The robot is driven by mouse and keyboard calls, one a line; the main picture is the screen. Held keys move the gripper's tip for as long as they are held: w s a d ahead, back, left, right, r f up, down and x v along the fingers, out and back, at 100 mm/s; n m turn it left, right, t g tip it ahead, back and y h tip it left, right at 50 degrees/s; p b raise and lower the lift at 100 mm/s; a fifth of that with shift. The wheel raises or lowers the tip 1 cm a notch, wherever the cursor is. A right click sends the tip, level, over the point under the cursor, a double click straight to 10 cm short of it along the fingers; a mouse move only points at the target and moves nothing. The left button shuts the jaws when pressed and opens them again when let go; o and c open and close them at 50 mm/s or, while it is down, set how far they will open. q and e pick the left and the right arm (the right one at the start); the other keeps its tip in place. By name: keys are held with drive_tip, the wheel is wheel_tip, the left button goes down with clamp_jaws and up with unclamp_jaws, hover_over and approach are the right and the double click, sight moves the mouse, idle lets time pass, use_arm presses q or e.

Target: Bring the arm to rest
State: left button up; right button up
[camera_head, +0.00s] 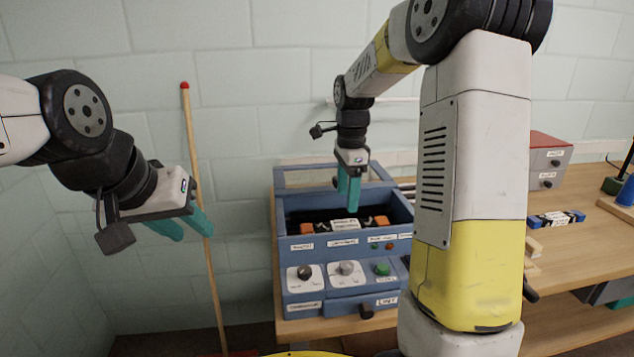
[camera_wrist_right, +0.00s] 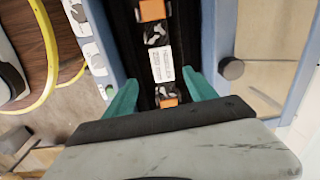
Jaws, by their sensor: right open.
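My right gripper (camera_head: 348,190) is over the open top of a blue machine box (camera_head: 291,243), its fingers pointing down. In the right wrist view the right gripper (camera_wrist_right: 160,95) is open, its teal fingers wide apart. A dark part with orange ends and a white label (camera_wrist_right: 161,66) shows in the channel ahead of and between the fingers; nothing is seen gripped. Whether the fingers touch it I cannot tell. My left gripper (camera_head: 188,228) hangs at the left, away from the table, its two teal fingers apart and empty.
The wooden table (camera_head: 570,262) carries the blue box, with knobs and a green button on its front. A red-and-grey box (camera_head: 548,160) and a blue-black labelled block (camera_head: 556,218) stand to the right. A red-tipped wooden pole (camera_head: 207,255) leans on the wall by my left gripper.

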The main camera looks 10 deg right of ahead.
drive_tip(key=s+a+r+n+t+y, duration=0.1)
drive_tip(key=s+r+n+t, duration=0.2)
drive_tip(key=s+n, duration=0.5)
drive_tip(key=s+a+r+n+t+y, duration=0.1)
drive_tip(key=s+r+n+t, duration=0.2)
drive_tip(key=s, duration=1.2)
wheel_tip(320, 180, up, 3)
drive_tip(key=n, duration=0.6)
drive_tip(key=shift+s+n, duration=0.3)
drive_tip(key=shift+c, duration=0.3)
